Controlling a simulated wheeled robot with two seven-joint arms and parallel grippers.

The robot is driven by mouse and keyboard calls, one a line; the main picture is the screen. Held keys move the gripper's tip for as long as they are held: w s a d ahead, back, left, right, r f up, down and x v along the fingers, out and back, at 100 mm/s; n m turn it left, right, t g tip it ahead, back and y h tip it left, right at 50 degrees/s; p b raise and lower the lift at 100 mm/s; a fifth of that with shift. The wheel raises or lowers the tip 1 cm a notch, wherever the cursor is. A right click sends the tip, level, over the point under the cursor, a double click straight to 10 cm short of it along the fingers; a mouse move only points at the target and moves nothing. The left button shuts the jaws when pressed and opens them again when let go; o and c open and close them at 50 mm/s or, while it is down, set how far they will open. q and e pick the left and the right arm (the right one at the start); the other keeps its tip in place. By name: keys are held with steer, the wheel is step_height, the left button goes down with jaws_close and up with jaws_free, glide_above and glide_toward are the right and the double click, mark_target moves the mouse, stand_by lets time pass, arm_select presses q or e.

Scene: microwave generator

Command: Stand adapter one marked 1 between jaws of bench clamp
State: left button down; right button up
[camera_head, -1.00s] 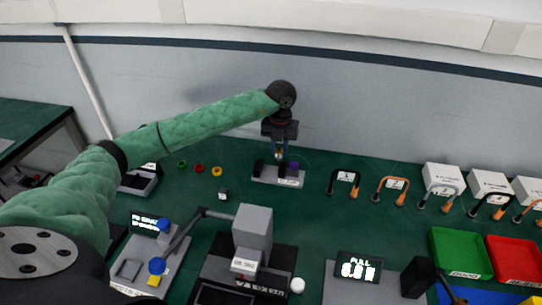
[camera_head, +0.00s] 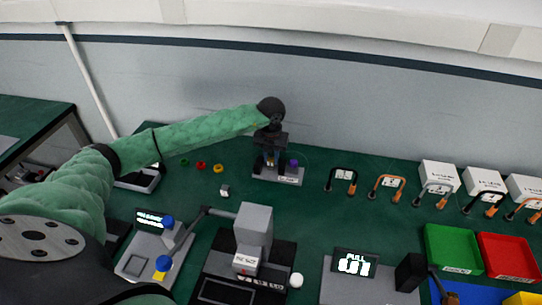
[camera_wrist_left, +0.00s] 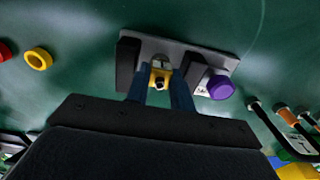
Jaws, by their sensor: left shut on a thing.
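The bench clamp (camera_head: 290,181) stands at the back middle of the green bench, with a pale base, dark upright jaws and a purple knob. It also shows in the left wrist view (camera_wrist_left: 178,44). My left gripper (camera_head: 269,162) is low over the clamp, its fingers pointing down at the jaw area. In the wrist view the fingers are shut on a small adapter with a yellow ring and silvery parts (camera_wrist_left: 160,77), between the dark jaws. Its mark cannot be read. I cannot tell whether it touches the base. My right gripper is not in view.
Small coloured rings, including a yellow one (camera_head: 219,169), lie left of the clamp. Several cables with white boxes stand to the right. A grey press (camera_head: 252,230) and a pull display (camera_head: 355,263) are in front. A green tray (camera_head: 455,252) and red tray are at right.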

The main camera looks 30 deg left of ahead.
arm_select(q)
steer(key=shift+f, duration=0.1)
steer(key=c, duration=1.5)
jaws_free()
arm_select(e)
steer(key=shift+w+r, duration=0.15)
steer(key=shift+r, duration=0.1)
